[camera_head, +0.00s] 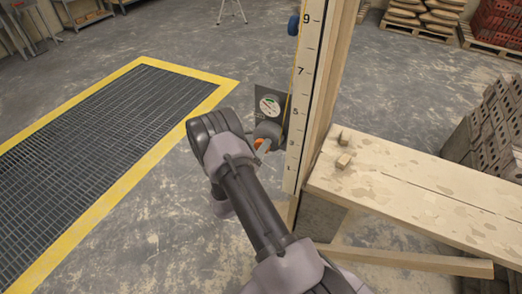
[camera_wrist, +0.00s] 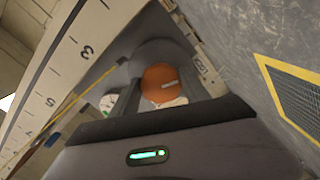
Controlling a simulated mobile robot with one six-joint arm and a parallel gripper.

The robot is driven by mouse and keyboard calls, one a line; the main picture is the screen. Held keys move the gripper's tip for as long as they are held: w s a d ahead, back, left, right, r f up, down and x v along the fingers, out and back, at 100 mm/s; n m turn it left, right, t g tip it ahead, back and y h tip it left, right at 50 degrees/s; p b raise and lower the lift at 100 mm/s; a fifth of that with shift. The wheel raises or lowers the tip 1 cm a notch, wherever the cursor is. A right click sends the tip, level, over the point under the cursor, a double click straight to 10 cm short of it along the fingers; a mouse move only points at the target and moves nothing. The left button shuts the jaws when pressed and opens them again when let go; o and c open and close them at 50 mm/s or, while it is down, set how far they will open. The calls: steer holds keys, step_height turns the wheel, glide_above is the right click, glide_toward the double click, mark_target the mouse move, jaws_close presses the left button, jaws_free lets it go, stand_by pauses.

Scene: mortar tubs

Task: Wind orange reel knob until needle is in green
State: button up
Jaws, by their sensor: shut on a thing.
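The orange reel knob (camera_wrist: 160,83) sits between the two fingers of my gripper (camera_wrist: 160,95) in the wrist view, and the fingers are shut on it. A small pale mark shows on the knob's face. In the head view only a bit of the orange knob (camera_head: 262,145) shows past my arm. The white gauge dial (camera_head: 270,105) is on a dark plate just above the knob. It has a green part and a red part, but the needle is too small to read. In the wrist view the dial (camera_wrist: 108,102) is partly hidden by a finger.
A tall numbered measuring board (camera_head: 302,95) on a timber post stands just right of the gauge. A plank bench (camera_head: 420,190) with small loose pieces lies at right, with grey blocks (camera_head: 490,130) beyond. A yellow-edged floor grate (camera_head: 110,125) lies at left.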

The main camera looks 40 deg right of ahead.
steer(key=o, duration=1.4)
steer(key=shift+a, duration=0.1)
steer(key=p+v, duration=0.4)
steer(key=v, duration=1.3)
steer(key=shift+s+a+f, duration=0.1)
